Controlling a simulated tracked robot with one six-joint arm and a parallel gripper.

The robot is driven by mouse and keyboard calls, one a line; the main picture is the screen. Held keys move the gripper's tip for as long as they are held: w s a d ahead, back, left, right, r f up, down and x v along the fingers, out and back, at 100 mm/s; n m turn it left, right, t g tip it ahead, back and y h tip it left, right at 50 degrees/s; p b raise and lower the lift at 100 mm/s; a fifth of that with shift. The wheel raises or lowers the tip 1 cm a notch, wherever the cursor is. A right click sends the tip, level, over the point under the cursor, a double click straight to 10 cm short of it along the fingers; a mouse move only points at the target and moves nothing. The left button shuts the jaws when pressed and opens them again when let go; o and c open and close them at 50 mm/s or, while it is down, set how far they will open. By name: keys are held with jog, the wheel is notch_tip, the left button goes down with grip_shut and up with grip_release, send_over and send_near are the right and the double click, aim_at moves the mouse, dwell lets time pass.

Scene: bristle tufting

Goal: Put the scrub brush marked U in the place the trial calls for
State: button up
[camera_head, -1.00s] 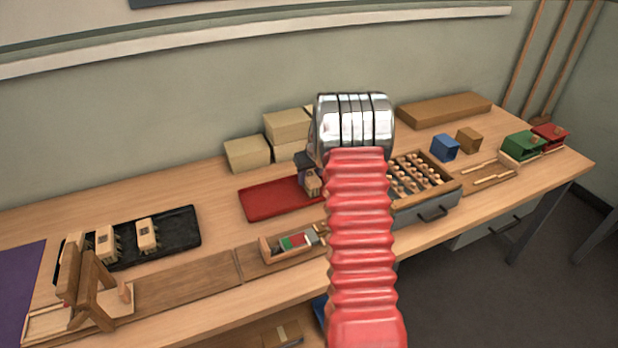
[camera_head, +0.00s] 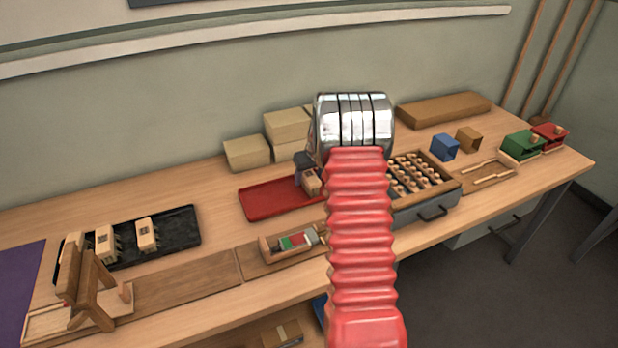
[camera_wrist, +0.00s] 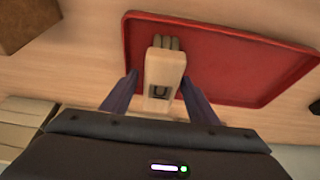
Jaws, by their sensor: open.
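The scrub brush marked U (camera_wrist: 166,70) is a pale wooden block with a dark U on its face and brownish tufts at its far end. It is at the red tray (camera_wrist: 225,58), near the tray's edge. My gripper (camera_wrist: 160,80) has its two purple fingers apart, one on each side of the brush, with gaps visible. In the head view, the brush (camera_head: 312,183) stands at the right part of the red tray (camera_head: 262,202), beside my dark gripper (camera_head: 303,172). My red arm sleeve hides the area right of it.
A black tray (camera_head: 182,240) at left holds several similar brushes. A wooden stand (camera_head: 88,285) is in front of it. A small wooden box (camera_head: 270,255) with coloured pieces lies near the front edge. A peg tray (camera_head: 440,185), blue box (camera_head: 445,147), green bin (camera_head: 522,147) and red bin (camera_head: 550,135) are at right.

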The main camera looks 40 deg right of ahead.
jog(key=v, duration=1.1)
jog(key=shift+s+r, duration=0.1)
jog(key=shift+r, duration=0.2)
jog(key=shift+s+r, duration=0.1)
jog(key=shift+r, duration=0.1)
jog(key=s+a+r, duration=0.3)
jog(key=a+r, duration=0.2)
jog(key=a, duration=0.3)
jog(key=s+a+r+n, duration=0.1)
jog(key=s+a+r, duration=0.25)
jog(key=a, duration=0.45)
jog(key=s+a+r, duration=0.3)
jog(key=a+r, duration=0.2)
jog(key=a, duration=0.2)
jog(key=s+a+n, duration=0.1)
jog(key=s+a, duration=0.6)
jog(key=s, duration=0.2)
jog(key=s+a+t+y, duration=0.1)
jog(key=s+a, duration=0.6)
jog(key=s, duration=0.3)
jog(key=shift+s+a+n, duration=0.35)
jog(key=shift+a+n, duration=0.05)
jog(key=shift+f, duration=0.1)
